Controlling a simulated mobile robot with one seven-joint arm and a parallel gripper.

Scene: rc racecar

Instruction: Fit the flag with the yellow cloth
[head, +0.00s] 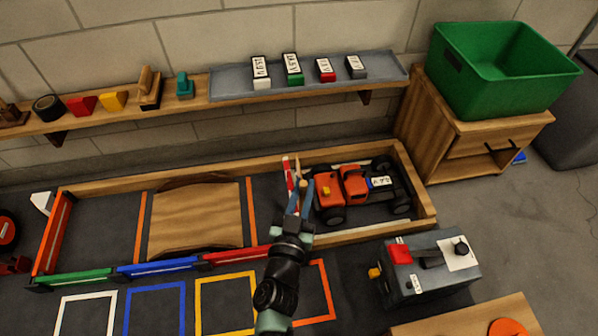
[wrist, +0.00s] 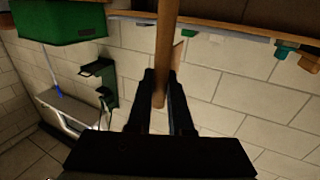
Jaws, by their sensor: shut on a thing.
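My gripper (head: 298,203) is at the left end of the orange car, over the wooden-walled track. In the wrist view my gripper (wrist: 160,90) is shut on a round wooden pole (wrist: 164,45). A thin tan piece (wrist: 178,52) shows beside the pole, perhaps the flag's cloth seen nearly edge-on; its colour is not clear. In the head view the held pole is small and hard to make out. The orange car (head: 345,190) stands on the track with a white label at its right. I cannot tell whether the pole touches the car.
A red-and-white bar (head: 289,172) stands just left of the car. A wooden ramp (head: 195,218) lies farther left. A shelf (head: 190,98) with small blocks runs along the wall; a green bin (head: 500,75) sits on a cabinet.

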